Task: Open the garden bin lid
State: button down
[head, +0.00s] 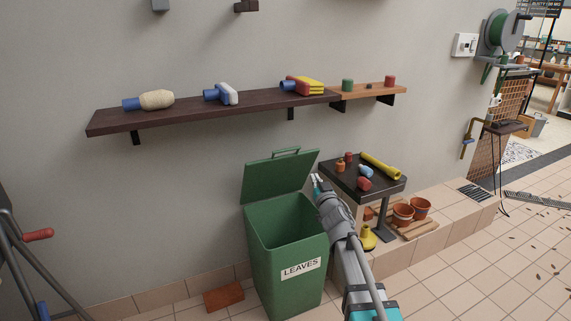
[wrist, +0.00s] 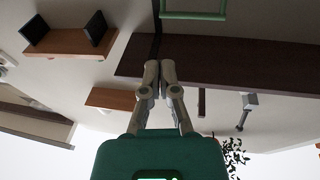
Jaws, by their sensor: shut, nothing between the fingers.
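The green garden bin (head: 275,255) stands against the wall in the head view, with a white "LEAVES" label on its front. Its lid (head: 272,178) is raised, leaning back toward the wall, and the bin's mouth is open. The lid's handle (head: 286,153) is on the lid's upper edge. My gripper (head: 316,178) is just right of the lid, and whether it touches the lid is unclear. In the wrist view my gripper (wrist: 157,68) has its fingers together with nothing between them. A green bar shape, probably the lid handle (wrist: 193,15), shows at the top there.
A dark wall shelf (head: 180,115) with brushes and sponges runs above the bin. A small black table (head: 345,178) with several items stands right of the bin, near terracotta pots (head: 403,215). A loose brick (head: 223,299) lies left of the bin.

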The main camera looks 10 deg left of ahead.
aim_at(284, 151)
jog(key=a+y, duration=0.1)
jog(key=a+n+y, duration=0.1)
jog(key=a+n+y+b, duration=0.1)
jog(key=a, duration=0.1)
jog(key=shift+s+f+g+y, duration=0.15)
jog(key=shift+s+g+y, duration=0.2)
jog(key=shift+g+y, duration=0.05)
jog(key=shift+w, duration=0.1)
jog(key=p+x, duration=0.3)
jog(key=x, duration=1.1)
jog(key=shift+p, duration=0.3)
jog(key=shift+d, duration=0.1)
